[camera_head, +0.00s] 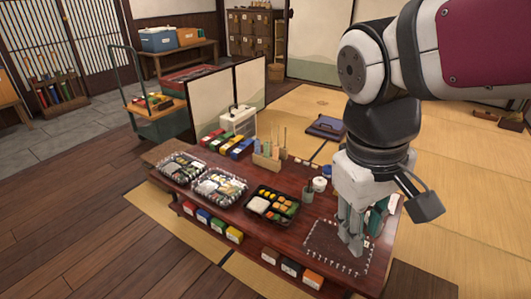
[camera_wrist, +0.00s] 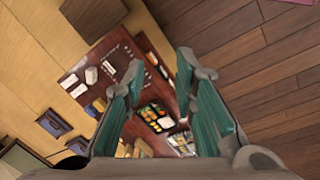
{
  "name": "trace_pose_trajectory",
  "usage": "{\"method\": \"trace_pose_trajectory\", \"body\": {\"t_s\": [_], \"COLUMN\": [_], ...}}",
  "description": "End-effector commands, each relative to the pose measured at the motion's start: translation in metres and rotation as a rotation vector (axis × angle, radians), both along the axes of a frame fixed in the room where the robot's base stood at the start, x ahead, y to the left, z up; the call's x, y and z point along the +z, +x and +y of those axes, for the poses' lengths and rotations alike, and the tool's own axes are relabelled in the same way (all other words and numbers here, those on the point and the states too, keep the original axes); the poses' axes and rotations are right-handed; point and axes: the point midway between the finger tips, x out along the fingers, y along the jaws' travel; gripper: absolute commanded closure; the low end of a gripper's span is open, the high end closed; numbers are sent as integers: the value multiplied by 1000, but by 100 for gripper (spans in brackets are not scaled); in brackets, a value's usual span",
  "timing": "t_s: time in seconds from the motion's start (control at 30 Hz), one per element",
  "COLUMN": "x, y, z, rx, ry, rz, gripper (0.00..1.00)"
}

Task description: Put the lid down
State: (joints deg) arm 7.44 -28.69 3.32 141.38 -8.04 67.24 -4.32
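A clear lid (camera_head: 325,243) with a pale ridged rim shows as a see-through rectangle at the right end of the low dark red table (camera_head: 240,246), and it looks flat on the tabletop. My gripper (camera_head: 352,246) points down in front of it, and its fingers cover part of the lid. In the wrist view my gripper (camera_wrist: 163,66) has its fingers spread, with nothing visible between the tips. Whether a fingertip touches the lid is unclear. An uncovered black bento box (camera_head: 272,204) with food stands left of the lid; it also shows in the wrist view (camera_wrist: 155,115).
Two bento boxes with clear ridged covers, one at the far left (camera_head: 181,168) and one beside it (camera_head: 219,187), stand on the table. A wooden holder (camera_head: 266,158), a cup (camera_head: 308,195) and white containers (camera_head: 320,184) stand along the back. Colored boxes fill the shelf below.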

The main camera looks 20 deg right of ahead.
Motion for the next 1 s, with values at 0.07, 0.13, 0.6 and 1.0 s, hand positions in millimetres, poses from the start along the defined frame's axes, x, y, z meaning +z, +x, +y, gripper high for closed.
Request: {"method": "trace_pose_trajectory", "body": {"t_s": [0.07, 0.13, 0.6, 1.0], "x": [5, 6, 6, 6], "y": [-24, -41, -77, -76], "z": [15, 26, 47, 46], "rx": [-16, -27, -44, -44], "ry": [44, 81, 167, 165], "rz": [-25, -34, -42, -42], "gripper": [74, 74, 74, 74]}}
